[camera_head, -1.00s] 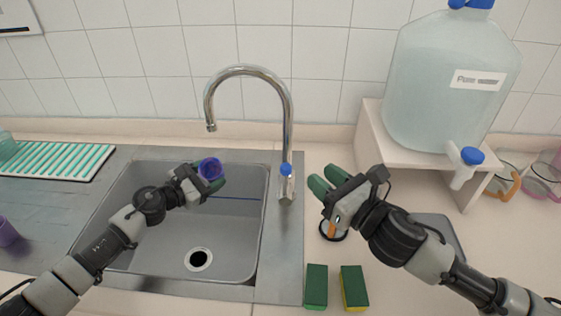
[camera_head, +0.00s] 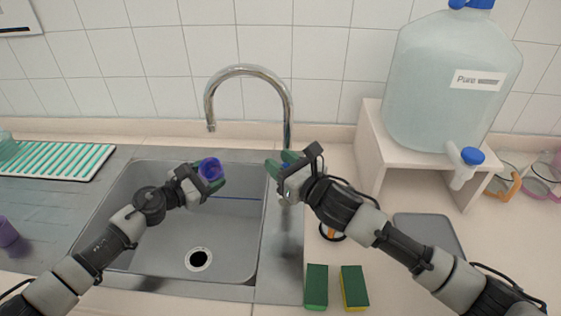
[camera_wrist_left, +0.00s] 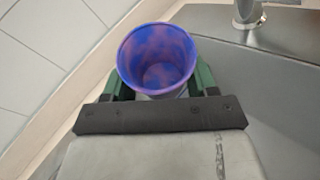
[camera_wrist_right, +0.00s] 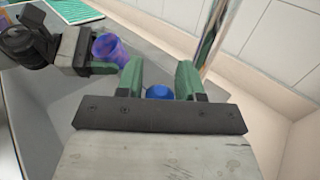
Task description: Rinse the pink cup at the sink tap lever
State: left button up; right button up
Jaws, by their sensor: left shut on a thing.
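My left gripper (camera_head: 207,182) is shut on a cup (camera_head: 211,169), which it holds over the sink (camera_head: 245,235), below and near the tap spout. In the left wrist view the cup (camera_wrist_left: 157,58) is blue-violet with pink patches, its open mouth facing the camera. The curved metal tap (camera_head: 250,70) stands behind the sink's right edge. My right gripper (camera_head: 283,165) is at the tap's base. In the right wrist view its two green fingers are apart, with the blue tap lever top (camera_wrist_right: 159,92) between them; contact is unclear. No water stream is visible.
Two green-yellow sponges (camera_head: 316,286) lie on the counter in front. A water jug (camera_head: 450,95) stands on a white shelf at right, with mugs (camera_head: 503,183) beside it. A purple cup (camera_head: 6,232) and green drying rack (camera_head: 55,160) are at left.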

jog(key=shift+w, duration=0.1)
grip_shut()
jog(key=shift+d+m+t+y, duration=0.3)
jog(key=shift+d+m+y, duration=0.1)
jog(key=shift+d+m, duration=0.25)
grip_release()
jog(key=v, duration=1.2)
